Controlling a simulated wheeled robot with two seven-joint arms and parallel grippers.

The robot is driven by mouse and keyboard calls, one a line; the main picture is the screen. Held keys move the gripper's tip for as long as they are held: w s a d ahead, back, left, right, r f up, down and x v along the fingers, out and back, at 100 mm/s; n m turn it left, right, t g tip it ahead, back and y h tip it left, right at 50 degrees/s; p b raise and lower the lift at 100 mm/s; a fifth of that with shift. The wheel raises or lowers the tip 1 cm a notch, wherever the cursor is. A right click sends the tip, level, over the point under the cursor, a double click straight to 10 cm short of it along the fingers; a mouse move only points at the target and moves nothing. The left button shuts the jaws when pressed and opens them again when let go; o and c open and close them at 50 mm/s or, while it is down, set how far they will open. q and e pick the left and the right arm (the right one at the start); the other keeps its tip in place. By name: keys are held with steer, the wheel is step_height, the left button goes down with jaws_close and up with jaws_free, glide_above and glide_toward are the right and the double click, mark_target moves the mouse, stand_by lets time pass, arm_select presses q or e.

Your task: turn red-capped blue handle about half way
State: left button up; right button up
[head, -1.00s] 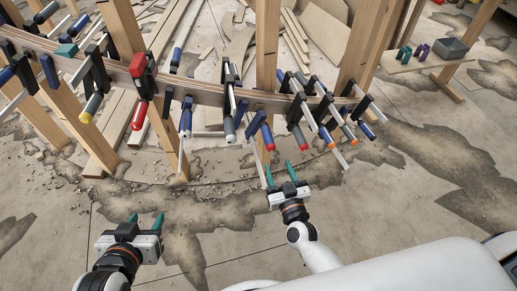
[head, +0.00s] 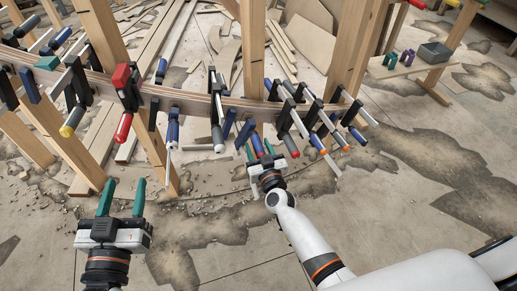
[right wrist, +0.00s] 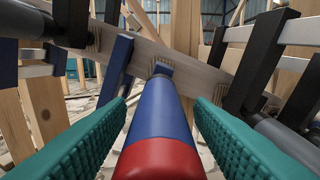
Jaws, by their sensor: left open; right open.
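The red-capped blue handle (head: 257,144) hangs from a clamp on the curved wooden strip, right of the middle in the head view. In the right wrist view the blue handle (right wrist: 160,112) points at the camera, its red cap (right wrist: 160,160) nearest. My right gripper (head: 258,150) is open, with its green fingers on either side of the handle; narrow gaps show beside it and no grip is visible. My left gripper (head: 122,198) is open and empty at lower left, well away from the clamps.
The laminated strip (head: 190,102) carries several other clamps. Wooden posts (head: 254,50) stand behind. The floor in front is clear.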

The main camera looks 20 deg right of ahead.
steer(key=shift+c, duration=0.2)
steer(key=c, duration=1)
steer(key=shift+o, duration=0.2)
